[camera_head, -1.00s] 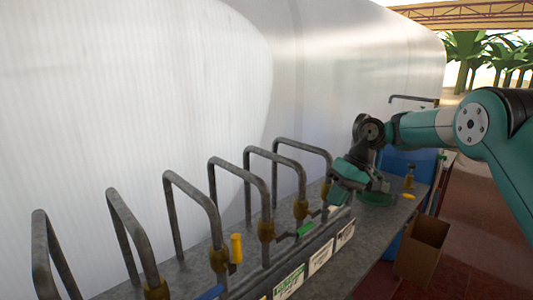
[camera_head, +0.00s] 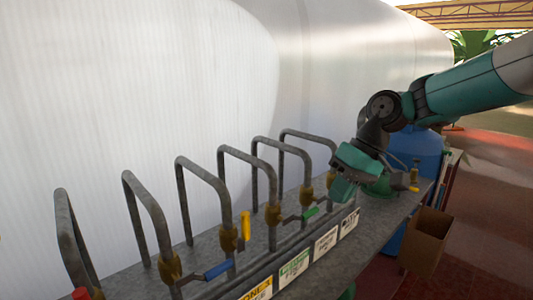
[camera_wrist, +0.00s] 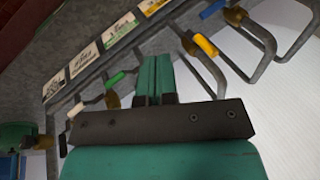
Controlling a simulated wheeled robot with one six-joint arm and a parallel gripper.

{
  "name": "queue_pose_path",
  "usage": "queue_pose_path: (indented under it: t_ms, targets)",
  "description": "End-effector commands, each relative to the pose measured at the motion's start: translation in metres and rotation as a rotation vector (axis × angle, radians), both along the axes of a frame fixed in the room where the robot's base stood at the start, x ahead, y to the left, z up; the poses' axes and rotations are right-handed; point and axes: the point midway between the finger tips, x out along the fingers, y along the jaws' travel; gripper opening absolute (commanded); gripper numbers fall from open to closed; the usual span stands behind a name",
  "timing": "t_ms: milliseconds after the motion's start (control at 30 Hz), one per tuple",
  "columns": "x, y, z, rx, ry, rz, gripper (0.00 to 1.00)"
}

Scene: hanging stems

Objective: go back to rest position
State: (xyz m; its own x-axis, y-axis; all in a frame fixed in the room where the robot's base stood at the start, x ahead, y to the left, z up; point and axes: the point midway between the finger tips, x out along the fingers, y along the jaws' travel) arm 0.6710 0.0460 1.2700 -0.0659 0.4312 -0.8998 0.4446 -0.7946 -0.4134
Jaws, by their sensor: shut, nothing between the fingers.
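My gripper (camera_head: 346,188) is at the right end of the row of pipes, above the grey bench, close to the last bent pipe. In the wrist view, its green fingers (camera_wrist: 154,78) are together with nothing between them. The green-handled valve (camera_head: 310,213) is just left of my gripper in the head view and also shows in the wrist view (camera_wrist: 116,78). Whether my gripper touches the nearest pipe cannot be told.
Bent grey pipes (camera_head: 195,165) with brass valves line the grey bench (camera_head: 330,262). Valve handles are yellow (camera_head: 245,225), blue (camera_head: 218,269) and red (camera_head: 81,294). Labels (camera_head: 294,266) run along the front. A blue barrel (camera_head: 418,150) and a cardboard box (camera_head: 427,238) stand at the right.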

Motion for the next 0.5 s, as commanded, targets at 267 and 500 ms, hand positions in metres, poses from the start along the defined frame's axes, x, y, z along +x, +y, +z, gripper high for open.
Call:
queue_pose_path:
  t_ms: [267,500]
  targets:
    - [-0.150,0.018,-0.008,-0.032,-0.067,0.064,0.00]
    - [-0.250,0.004,-0.043,-0.067,-0.114,0.108,0.00]
